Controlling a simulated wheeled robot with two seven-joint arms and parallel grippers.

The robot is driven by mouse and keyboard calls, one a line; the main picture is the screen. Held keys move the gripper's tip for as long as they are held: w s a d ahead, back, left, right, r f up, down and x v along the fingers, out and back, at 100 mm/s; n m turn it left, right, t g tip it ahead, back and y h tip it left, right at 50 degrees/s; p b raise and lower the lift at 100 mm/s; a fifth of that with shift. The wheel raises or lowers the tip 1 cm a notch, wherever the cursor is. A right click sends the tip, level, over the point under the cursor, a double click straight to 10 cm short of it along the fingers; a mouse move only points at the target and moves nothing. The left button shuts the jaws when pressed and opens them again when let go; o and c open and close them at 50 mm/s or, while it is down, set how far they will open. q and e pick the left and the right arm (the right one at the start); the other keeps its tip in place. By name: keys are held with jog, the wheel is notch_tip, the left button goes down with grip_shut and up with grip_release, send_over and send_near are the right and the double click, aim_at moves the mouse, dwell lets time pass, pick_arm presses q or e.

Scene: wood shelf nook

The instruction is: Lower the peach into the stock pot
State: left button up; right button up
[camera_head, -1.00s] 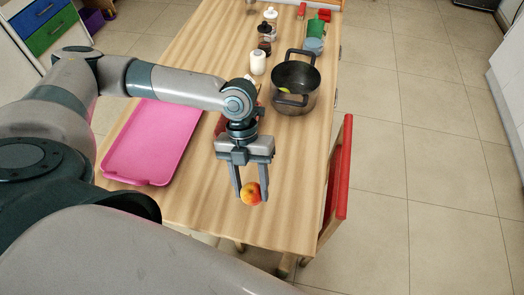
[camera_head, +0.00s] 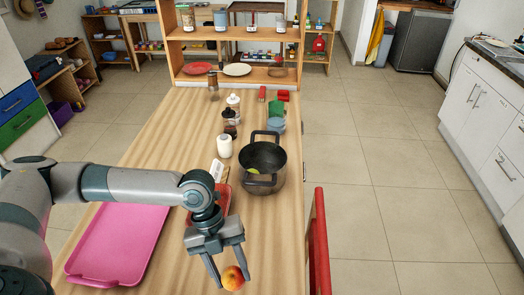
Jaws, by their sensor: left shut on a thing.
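The peach (camera_head: 232,278) is red and yellow and sits between the fingertips of my left gripper (camera_head: 229,276), which is shut on it. The gripper points down near the front of the wooden table. The stock pot (camera_head: 264,174) is dark inside, with two loop handles, and stands on the table beyond the gripper, up and to the right. A small yellow-green thing (camera_head: 254,171) shows inside the pot. My right gripper is not in view.
A pink tray (camera_head: 118,243) lies left of the gripper. A red tray or plate (camera_head: 223,200) is partly hidden behind my left arm. A white jar (camera_head: 224,146), bottles and a blue cup (camera_head: 276,125) stand near the pot. A red chair (camera_head: 320,243) is at the right edge.

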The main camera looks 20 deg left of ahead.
pick_arm(q)
jog(key=w+r+n+t+y, duration=0.1)
jog(key=w+n+t+y, duration=0.2)
jog(key=w+n, duration=0.4)
jog(key=w+r+n+t+y+b, duration=0.1)
jog(key=w+n+t+y, duration=0.2)
jog(key=n, duration=2)
jog(key=shift+w+r+n+t+y, duration=0.3)
jog(key=shift+w+t+y, duration=0.1)
jog(key=shift+w, duration=2.25)
